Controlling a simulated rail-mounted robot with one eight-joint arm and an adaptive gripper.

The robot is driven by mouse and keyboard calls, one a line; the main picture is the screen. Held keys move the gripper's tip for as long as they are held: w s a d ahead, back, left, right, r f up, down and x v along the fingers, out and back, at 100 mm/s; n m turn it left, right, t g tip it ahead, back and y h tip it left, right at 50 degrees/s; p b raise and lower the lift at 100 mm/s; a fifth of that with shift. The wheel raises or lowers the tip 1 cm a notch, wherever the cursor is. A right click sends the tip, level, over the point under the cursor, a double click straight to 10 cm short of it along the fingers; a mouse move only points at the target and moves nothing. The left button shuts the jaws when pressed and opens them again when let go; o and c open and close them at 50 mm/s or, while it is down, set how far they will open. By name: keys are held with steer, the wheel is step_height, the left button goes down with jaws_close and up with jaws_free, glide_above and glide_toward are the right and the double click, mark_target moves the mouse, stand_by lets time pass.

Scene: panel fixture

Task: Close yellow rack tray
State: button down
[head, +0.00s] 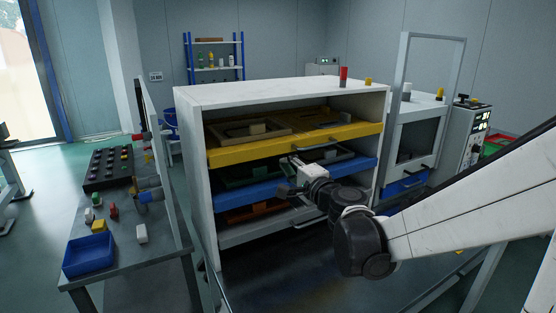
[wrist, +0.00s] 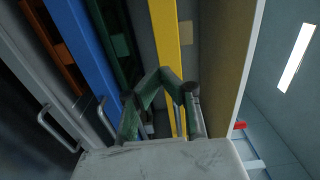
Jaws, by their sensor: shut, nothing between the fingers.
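The yellow rack tray (head: 250,152) is the top tray of a white cabinet (head: 198,180). Its front spans the opening, and its inside shows from above. I cannot tell exactly how far it stands out. Its handle (head: 316,149) is on the front. In the wrist view the yellow front (wrist: 164,35) is a tilted strip beyond the fingers. My gripper (head: 290,174) is in front of the rack, near the blue tray's height and below the yellow handle. In the wrist view my gripper (wrist: 163,76) is shut and empty, its fingertips overlapping the yellow front. Contact is unclear.
A blue tray (head: 240,196) and a grey tray (head: 245,234) sit below, both with handles. A side bench (head: 150,243) with a blue bin (head: 88,256) stands left. A white machine (head: 415,125) stands right. The cabinet top (head: 270,92) carries small red and yellow items.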

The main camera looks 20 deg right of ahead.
steer(key=v, duration=0.8)
steer(key=s+a+f+n+g+y, duration=0.1)
steer(key=s+a+f+n+g, duration=0.45)
steer(key=s+a+n, duration=0.4)
steer(key=s+d+f+n+g+h, duration=0.2)
steer(key=s+n, duration=0.1)
steer(key=s, duration=0.3)
steer(key=s+d+f+n+g+h, duration=0.2)
steer(key=s+d+n+g, duration=0.1)
steer(key=s, duration=0.4)
steer(key=shift+f+h, duration=0.3)
steer(key=shift+h, duration=0.1)
